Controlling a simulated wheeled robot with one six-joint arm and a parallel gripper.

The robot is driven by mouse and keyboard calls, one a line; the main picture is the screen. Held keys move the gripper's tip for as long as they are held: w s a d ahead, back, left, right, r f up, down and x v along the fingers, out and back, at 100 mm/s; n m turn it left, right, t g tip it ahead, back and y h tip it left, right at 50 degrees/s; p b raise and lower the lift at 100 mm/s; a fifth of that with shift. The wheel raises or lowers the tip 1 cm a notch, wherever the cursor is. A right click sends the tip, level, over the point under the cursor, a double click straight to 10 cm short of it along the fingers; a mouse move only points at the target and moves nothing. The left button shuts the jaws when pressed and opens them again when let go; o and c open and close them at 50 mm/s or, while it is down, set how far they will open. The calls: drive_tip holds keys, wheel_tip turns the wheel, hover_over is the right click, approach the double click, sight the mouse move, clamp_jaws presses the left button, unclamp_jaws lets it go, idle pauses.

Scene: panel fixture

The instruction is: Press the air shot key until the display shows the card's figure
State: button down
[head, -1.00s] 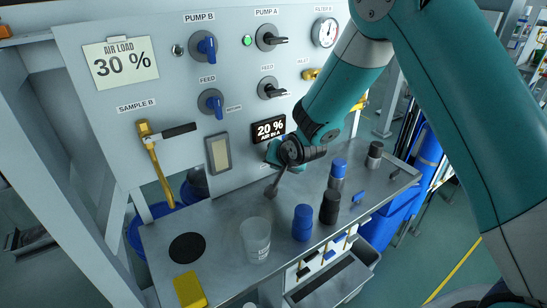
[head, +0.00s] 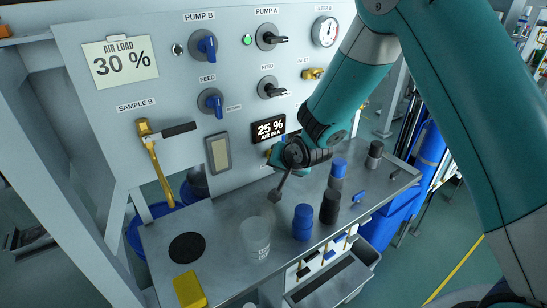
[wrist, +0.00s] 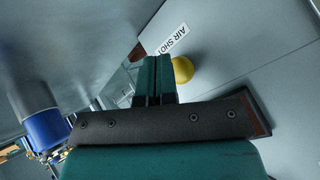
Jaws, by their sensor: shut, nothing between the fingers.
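The card (head: 121,62) at the panel's upper left reads "AIR LOAD 30 %". The dark display (head: 269,128) reads "25 % AIR IN A". The air shot key is a yellow round button (wrist: 183,69) in the wrist view, beside a label (wrist: 174,39) partly reading "AIR SHO". My gripper (wrist: 155,62) is shut and empty, its teal fingertips just left of the key and overlapping its edge in the picture. I cannot tell whether they touch it. In the head view my wrist hides most of the area under the display.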

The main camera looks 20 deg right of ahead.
drive_tip(key=shift+s, duration=0.1)
drive_tip(key=shift+s+d+b, duration=0.1)
drive_tip(key=shift+s+d, duration=0.15)
drive_tip(key=shift+s, duration=0.5)
drive_tip(key=shift+s+d+b, duration=0.1)
drive_tip(key=shift+s+d, duration=0.2)
drive_tip(key=shift+s, duration=0.5)
drive_tip(key=shift+s+d+b, duration=0.1)
drive_tip(key=shift+s+d, duration=0.15)
drive_tip(key=shift+s, duration=0.5)
drive_tip(key=shift+s+a+r, duration=0.1)
drive_tip(key=shift+a+r, duration=0.05)
drive_tip(key=shift+r, duration=0.2)
drive_tip(key=s+a+r+n+g+y+p, duration=0.2)
drive_tip(key=s+a+r+n+g, duration=0.25)
drive_tip(key=s+r, duration=0.7)
drive_tip(key=s+r+n+g, duration=0.2)
drive_tip(key=s+r+n, duration=0.2)
drive_tip(key=s, duration=0.4)
drive_tip(key=s+r+n+g+p, duration=0.1)
drive_tip(key=s+r+n+g, duration=0.1)
drive_tip(key=s+r, duration=0.3)
drive_tip(key=s+n, duration=0.1)
drive_tip(key=s, duration=0.3)
drive_tip(key=shift+n, duration=0.35)
